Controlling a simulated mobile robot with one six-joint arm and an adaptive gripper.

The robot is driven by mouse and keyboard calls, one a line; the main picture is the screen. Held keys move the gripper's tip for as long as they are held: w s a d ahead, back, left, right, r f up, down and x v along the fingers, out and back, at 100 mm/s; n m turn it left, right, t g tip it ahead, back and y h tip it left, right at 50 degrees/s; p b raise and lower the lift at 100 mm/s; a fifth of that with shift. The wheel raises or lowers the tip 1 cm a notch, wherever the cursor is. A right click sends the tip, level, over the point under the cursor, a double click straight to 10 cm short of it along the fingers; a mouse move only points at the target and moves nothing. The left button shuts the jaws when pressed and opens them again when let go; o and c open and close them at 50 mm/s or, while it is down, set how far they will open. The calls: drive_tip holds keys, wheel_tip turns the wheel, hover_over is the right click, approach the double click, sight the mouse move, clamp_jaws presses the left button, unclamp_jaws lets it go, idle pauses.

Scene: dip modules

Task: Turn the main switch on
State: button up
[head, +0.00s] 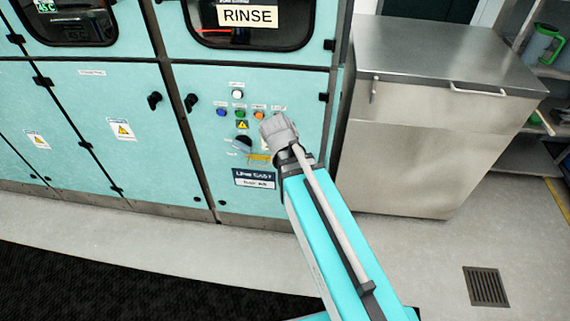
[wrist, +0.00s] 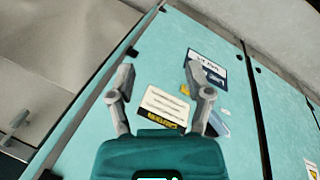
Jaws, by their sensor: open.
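The main switch appears to be the dark round knob (head: 243,144) on the turquoise cabinet door (head: 215,185) in the head view, just left of my wrist. Its handle's position is too small to tell. In the wrist view, a small grey-blue part (wrist: 219,124) right of the right finger may be this switch, partly hidden. My gripper (wrist: 161,82) is open and empty, its two fingers spread in front of the door, over a white label with a yellow strip (wrist: 165,107). In the head view its fingers are hidden behind my wrist.
Above the knob are several coloured buttons (head: 240,112) and a yellow warning sign (head: 242,125). A dark blue sign (head: 254,179) sits below. Black door handles (head: 191,102) stick out at left. A steel cabinet (head: 425,120) stands right. The floor in front is clear.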

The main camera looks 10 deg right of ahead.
drive_tip(key=n+t+h+b, duration=0.3)
drive_tip(key=n+t+b, duration=0.3)
drive_tip(key=t+b, duration=1.7)
approach(239, 149)
drive_tip(key=s+a+r+g+b, duration=0.2)
drive_tip(key=s+r+g+b, duration=0.2)
drive_tip(key=r+g+b, duration=0.25)
drive_tip(key=shift+w+a+f, duration=0.15)
drive_tip(key=shift+f, duration=0.3)
drive_tip(key=shift+w, duration=0.1)
drive_tip(key=x, duration=1.3)
drive_tip(key=shift+w+d+f, duration=0.2)
drive_tip(key=shift+w+d, duration=0.05)
drive_tip(key=shift+w, duration=0.05)
drive_tip(key=shift+c, duration=0.3)
